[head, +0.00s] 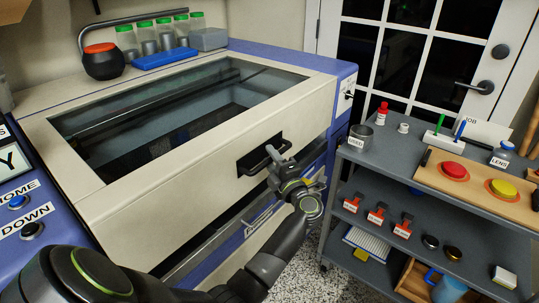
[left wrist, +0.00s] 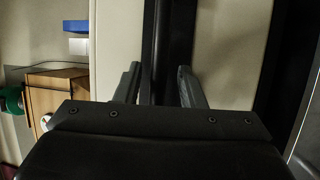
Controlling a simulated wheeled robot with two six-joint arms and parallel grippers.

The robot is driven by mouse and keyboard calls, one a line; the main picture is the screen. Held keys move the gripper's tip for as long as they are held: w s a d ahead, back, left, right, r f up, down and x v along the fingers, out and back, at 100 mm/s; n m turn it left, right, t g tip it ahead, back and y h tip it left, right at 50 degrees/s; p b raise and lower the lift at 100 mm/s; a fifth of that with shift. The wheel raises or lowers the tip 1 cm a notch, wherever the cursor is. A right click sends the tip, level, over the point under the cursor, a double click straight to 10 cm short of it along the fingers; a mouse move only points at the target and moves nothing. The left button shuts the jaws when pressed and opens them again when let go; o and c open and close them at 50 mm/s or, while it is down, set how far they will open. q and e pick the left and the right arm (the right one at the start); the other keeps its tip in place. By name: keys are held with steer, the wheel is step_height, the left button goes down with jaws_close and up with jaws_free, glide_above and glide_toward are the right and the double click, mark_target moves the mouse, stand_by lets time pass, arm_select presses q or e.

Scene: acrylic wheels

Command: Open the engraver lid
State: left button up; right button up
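The engraver (head: 345,95) has a cream lid (head: 215,155) with a dark glass window (head: 170,110). The lid looks down, with a dark gap under its front edge. A black bar handle (head: 262,160) sits on a dark plate on the lid's front. My left gripper (head: 277,165) is at the handle's right end in the head view. In the left wrist view the two grey fingers (left wrist: 160,88) stand apart on either side of the dark handle bar (left wrist: 158,45); I cannot tell whether they touch it. My right gripper is not in view.
A grey shelf cart (head: 400,165) with buttons, bottles and tools stands close to the right of the engraver. Jars (head: 165,35), a blue tray (head: 165,58) and a dark pot (head: 103,62) stand behind the lid. Speckled floor shows between engraver and cart.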

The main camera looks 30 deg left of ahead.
arm_select(q)
steer(key=shift+r, duration=0.1)
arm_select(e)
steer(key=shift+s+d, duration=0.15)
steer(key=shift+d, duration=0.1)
arm_select(q)
jaws_close()
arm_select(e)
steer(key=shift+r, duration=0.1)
